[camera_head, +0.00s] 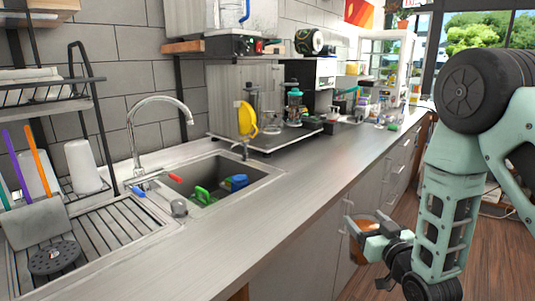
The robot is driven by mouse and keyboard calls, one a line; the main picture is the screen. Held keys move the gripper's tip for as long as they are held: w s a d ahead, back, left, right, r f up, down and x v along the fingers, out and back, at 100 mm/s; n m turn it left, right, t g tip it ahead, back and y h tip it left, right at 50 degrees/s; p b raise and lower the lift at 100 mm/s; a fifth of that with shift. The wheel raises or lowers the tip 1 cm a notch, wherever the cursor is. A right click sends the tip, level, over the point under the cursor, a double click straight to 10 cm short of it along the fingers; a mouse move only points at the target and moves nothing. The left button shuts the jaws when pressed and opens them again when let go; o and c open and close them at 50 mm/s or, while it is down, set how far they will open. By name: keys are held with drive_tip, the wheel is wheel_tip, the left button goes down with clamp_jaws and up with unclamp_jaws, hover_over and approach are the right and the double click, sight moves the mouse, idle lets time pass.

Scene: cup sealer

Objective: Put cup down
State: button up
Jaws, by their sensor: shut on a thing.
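My gripper (376,238) is at the lower right of the head view, at the end of my green and black arm. It is shut on a small cup (366,224) with a pale rim and something orange-brown showing inside. The cup appears roughly upright. In the picture it lies to the right of the counter's front edge, against the cabinet fronts, apart from the countertop. The fingers are small here and partly merge with the cup, so their exact contact is hard to see.
The long grey countertop (283,208) has a bare stretch right of the sink (262,178), which holds green and blue items. A faucet (135,125) and dish rack (85,193) stand left. A coffee machine (312,82) and several jars stand farther back. Wooden floor lies right.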

drive_tip(key=w+d+f+m+h, duration=0.2)
drive_tip(key=w+d+f+h, duration=0.1)
drive_tip(key=d, duration=0.5)
drive_tip(key=shift+w+f+m+h, duration=0.2)
drive_tip(key=shift+m+h, duration=0.1)
drive_tip(key=shift+h, duration=0.1)
drive_tip(key=s+f, duration=0.6)
drive_tip(key=f, duration=0.6)
drive_tip(key=s+f, duration=0.4)
drive_tip(key=s, duration=0.5)
drive_tip(key=shift+s+f, duration=0.25)
drive_tip(key=shift+s, duration=0.15)
drive_tip(key=shift+d, duration=0.2)
